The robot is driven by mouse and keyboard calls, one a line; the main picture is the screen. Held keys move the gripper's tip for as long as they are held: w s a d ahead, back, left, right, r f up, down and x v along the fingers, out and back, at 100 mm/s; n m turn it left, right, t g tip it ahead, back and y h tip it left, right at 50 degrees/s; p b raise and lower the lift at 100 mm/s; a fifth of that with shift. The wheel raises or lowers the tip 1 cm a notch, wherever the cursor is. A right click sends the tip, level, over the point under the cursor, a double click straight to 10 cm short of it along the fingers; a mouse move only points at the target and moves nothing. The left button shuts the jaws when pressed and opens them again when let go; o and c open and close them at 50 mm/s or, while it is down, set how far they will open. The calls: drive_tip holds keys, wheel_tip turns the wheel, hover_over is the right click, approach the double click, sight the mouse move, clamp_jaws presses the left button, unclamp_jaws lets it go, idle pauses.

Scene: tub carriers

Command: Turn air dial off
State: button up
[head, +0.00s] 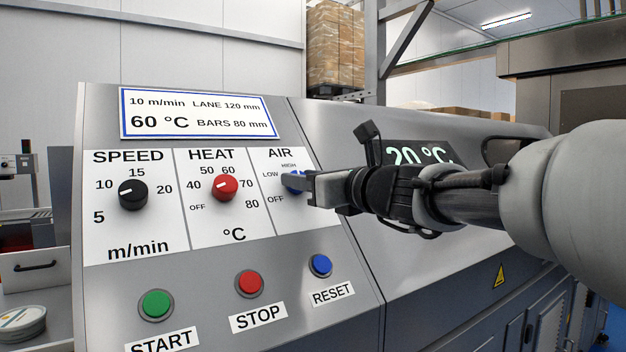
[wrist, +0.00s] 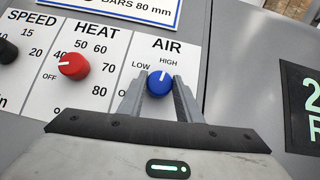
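The blue air dial (wrist: 159,84) sits on the white AIR panel, below the HIGH label. Its white mark points up, near HIGH, in the wrist view. In the head view the dial (head: 293,181) is mostly hidden by my fingers. My gripper (wrist: 160,80) reaches the panel from the right in the head view (head: 292,183). Its two fingers are apart, one on each side of the dial. I cannot tell whether they touch it.
The red heat dial (head: 224,187) and black speed dial (head: 132,195) are left of the air dial. Green START (head: 156,304), red STOP (head: 249,283) and blue RESET (head: 320,265) buttons lie below. A temperature display (wrist: 308,105) is to the right.

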drive_tip(key=c, duration=0.4)
